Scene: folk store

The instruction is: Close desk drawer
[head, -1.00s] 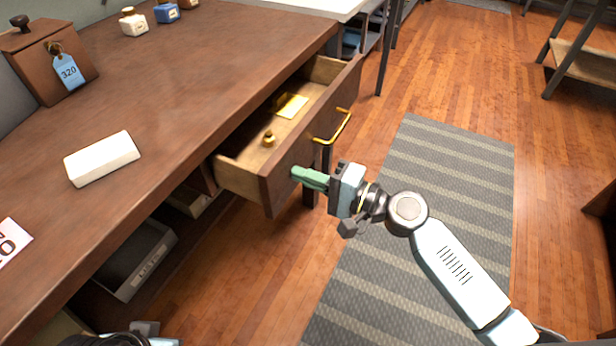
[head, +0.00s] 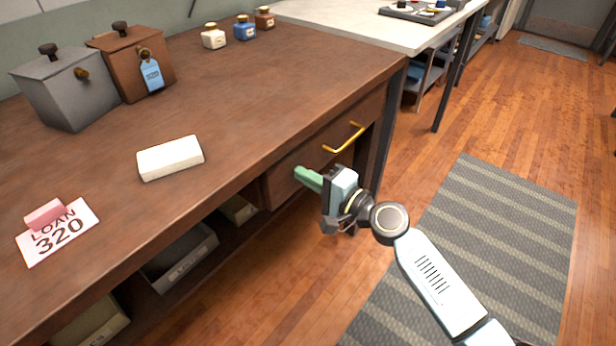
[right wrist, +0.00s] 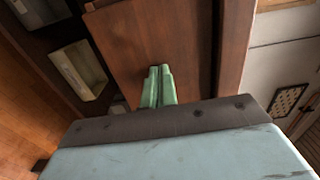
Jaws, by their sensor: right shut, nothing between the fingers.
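The desk drawer (head: 285,182) has a dark wooden front with a brass handle (head: 345,138). In the head view it sits in the desk (head: 240,100) with its inside hidden; a small part of the front's left end appears to stand slightly proud of the frame. My right gripper (head: 300,174) has its green fingers together, empty, at the drawer front, left of and below the handle. In the right wrist view the fingers (right wrist: 160,75) point at the brown drawer front (right wrist: 150,40); contact is likely but cannot be confirmed. My left gripper is not in view.
A white block (head: 170,158), a loan card (head: 70,238), a grey box (head: 70,90), a brown box (head: 130,60) and small bottles (head: 244,30) stand on the desk. Grey bins (head: 182,258) sit on the shelf below. The striped rug (head: 480,240) and floor at right are clear.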

